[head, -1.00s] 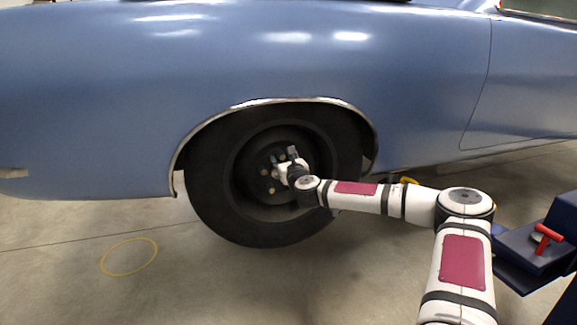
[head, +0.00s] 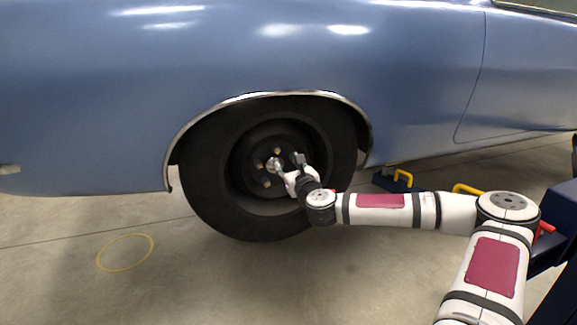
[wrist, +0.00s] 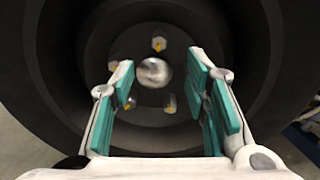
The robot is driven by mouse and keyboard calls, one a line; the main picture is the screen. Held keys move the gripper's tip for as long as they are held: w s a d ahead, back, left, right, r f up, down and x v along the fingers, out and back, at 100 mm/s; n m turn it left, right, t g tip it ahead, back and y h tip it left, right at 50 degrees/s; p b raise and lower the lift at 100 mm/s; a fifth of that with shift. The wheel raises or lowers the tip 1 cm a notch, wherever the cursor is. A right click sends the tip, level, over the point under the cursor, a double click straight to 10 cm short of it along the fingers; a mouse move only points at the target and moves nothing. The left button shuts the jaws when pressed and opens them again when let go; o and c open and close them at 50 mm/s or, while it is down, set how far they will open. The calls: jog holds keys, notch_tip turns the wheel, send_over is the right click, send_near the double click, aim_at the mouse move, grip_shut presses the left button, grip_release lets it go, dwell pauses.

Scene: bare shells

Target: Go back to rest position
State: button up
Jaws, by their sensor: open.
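My gripper (head: 297,168) is in front of the wheel of a blue car, just right of the hub in the head view. In the wrist view my gripper (wrist: 160,90) is open, its teal-padded fingers apart with nothing held between them. The dark wheel (head: 207,190) has a round silver hub cap (head: 274,165) with several brass-coloured studs around it. In the wrist view the silver hub (wrist: 154,71) shows between and beyond the fingers, with studs (wrist: 159,43) around it. The fingertips appear apart from the hub.
The blue car body (head: 250,65) fills the back, with its fender arch over the wheel. A yellow ring (head: 125,252) is marked on the floor at left. The floor at front left is clear.

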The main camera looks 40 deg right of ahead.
jog(key=a+f+n+g+y, duration=0.2)
jog(key=a+f+n+y, duration=0.15)
jog(key=a+n, duration=0.5)
jog(key=a+f+n+g+y, duration=0.25)
jog(key=a+n+y, duration=0.25)
jog(key=a, duration=0.7)
jog(key=s+a+f+n+g, duration=0.3)
jog(key=s+a+n+g, duration=0.1)
jog(key=s+n, duration=0.2)
jog(key=s+a+f+n+g, duration=0.3)
jog(key=s+a+n, duration=0.1)
jog(key=s+n, duration=0.2)
jog(key=s+r+n+g+h, duration=0.15)
jog(key=s+r+n, duration=0.35)
jog(key=s, duration=0.7)
jog(key=s+d+r+n+g+h, duration=0.1)
jog(key=s+r+n+g, duration=0.15)
jog(key=s+r, duration=0.7)
jog(key=s+r+n+g+h, duration=0.1)
jog(key=s+r+n, duration=0.3)
jog(key=s, duration=1.1)
notch_tip(320, 180, up, 24)
jog(key=t+p, duration=0.3)
jog(key=p, duration=1.9)
jog(key=shift+n, duration=0.3)
